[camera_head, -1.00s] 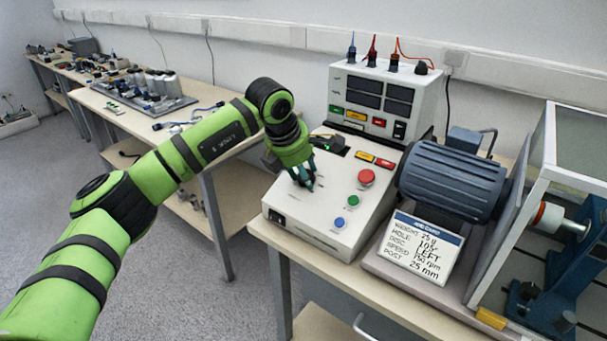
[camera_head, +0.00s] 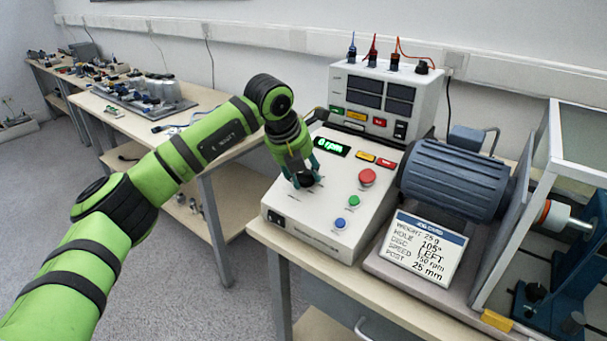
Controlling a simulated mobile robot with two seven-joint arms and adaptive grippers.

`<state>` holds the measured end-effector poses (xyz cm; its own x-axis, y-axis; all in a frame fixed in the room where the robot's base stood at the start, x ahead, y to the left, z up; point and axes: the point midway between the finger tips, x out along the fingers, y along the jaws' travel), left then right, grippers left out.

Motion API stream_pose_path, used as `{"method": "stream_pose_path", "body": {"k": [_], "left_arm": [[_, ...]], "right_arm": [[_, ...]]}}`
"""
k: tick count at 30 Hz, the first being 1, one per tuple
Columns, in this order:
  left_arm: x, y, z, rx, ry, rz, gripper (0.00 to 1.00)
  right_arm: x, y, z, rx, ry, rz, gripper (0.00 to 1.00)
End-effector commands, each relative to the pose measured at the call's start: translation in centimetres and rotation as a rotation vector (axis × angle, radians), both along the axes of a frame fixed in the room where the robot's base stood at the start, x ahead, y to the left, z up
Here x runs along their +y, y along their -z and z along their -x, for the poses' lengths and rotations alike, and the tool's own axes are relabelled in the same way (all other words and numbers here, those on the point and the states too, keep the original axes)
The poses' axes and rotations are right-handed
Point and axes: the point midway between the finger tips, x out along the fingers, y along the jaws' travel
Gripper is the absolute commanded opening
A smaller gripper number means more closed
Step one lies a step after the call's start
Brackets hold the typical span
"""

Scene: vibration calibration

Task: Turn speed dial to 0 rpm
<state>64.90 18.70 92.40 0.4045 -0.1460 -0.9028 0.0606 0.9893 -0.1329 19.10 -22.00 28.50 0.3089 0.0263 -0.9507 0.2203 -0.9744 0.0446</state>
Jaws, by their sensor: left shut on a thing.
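The speed dial (camera_head: 305,180) is a black knob on the sloped white control box (camera_head: 315,221), left of the red button. My left gripper (camera_head: 302,183) reaches down over it and is shut on it; its fingers hide part of the knob. The green speed display (camera_head: 331,147) above the dial is uncovered and appears to read 0 rpm, though the digit is small. My right gripper is not in view.
A red button (camera_head: 367,177), a green button (camera_head: 354,201) and a blue button (camera_head: 340,223) sit right of the dial. A job card (camera_head: 423,246) stands before the blue motor (camera_head: 453,180). A meter unit (camera_head: 383,98) stands behind the box.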

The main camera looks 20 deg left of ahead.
Motion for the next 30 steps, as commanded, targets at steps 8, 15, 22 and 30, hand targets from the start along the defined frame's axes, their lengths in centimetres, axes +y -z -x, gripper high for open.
{"method": "stream_pose_path", "body": {"k": [8,15,22,30], "left_arm": [[0.0,0.3,0.1,0.040,-0.216,0.095,0.07],[0.0,0.2,0.1,0.061,-0.347,0.155,0.07],[-0.1,0.2,0.1,0.074,-0.417,0.185,0.07],[-0.1,0.3,0.1,0.079,-0.439,0.195,0.07]], "right_arm": [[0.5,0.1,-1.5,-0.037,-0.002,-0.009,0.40],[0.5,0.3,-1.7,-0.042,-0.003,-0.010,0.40],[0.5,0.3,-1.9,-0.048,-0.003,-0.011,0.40],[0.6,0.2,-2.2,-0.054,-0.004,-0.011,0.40]]}}
